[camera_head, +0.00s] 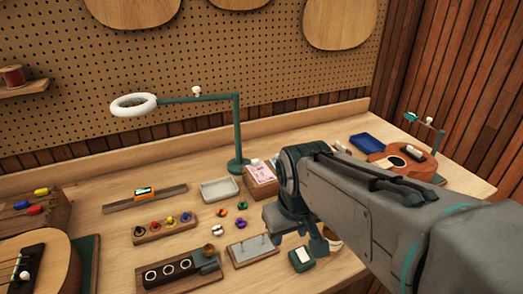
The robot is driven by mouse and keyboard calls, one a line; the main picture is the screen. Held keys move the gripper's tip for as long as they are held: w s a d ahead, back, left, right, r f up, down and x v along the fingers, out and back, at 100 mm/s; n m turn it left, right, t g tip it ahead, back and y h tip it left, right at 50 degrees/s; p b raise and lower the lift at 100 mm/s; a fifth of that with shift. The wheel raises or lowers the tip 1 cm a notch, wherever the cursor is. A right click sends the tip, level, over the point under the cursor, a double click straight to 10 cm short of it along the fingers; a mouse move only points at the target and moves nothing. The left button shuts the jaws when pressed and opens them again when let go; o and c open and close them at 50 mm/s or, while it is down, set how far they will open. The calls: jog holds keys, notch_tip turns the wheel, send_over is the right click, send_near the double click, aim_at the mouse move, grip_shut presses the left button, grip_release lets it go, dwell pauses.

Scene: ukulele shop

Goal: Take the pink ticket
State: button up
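The pink ticket (261,170) lies on top of a small brown wooden box (262,187) near the middle of the bench, just right of the lamp's base. It looks like a pink and white slip with dark print, too small to read. My gripper (297,243) hangs pointing down, in front and to the right of the box, apart from the ticket. Its two fingers are spread, with nothing seen between them. My arm comes in from the right and hides part of the bench behind it.
A green lamp (238,125) with a white ring head stands behind the box. A pale tray (219,189) sits left of it. A ukulele body (403,160) is at right.

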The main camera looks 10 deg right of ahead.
jog(key=w+a+r+n+g+p, duration=0.1)
jog(key=w+r+n, duration=0.3)
jog(key=w, duration=0.5)
jog(key=w+r+n+p, duration=0.2)
jog(key=w+n, duration=0.4)
jog(key=w, duration=0.3)
jog(key=w+a+r+n+g+p, duration=0.1)
jog(key=w+r+n, duration=0.3)
jog(key=w, duration=0.5)
jog(key=n+p, duration=0.2)
jog(key=n, duration=0.3)
send_over(255, 160)
jog(key=shift+g, duration=0.3)
jog(key=f, duration=1)
jog(key=shift+s+d+f, duration=0.25)
jog(key=shift+s+d, duration=0.05)
jog(key=shift+d, duration=0.05)
jog(key=f, duration=0.3)
jog(key=f+p, duration=0.1)
jog(key=shift+w+a+f, duration=0.3)
jog(key=shift+a+f, duration=0.05)
jog(key=shift+f, duration=0.4)
jog(key=shift+c, duration=0.3)
grip_shut()
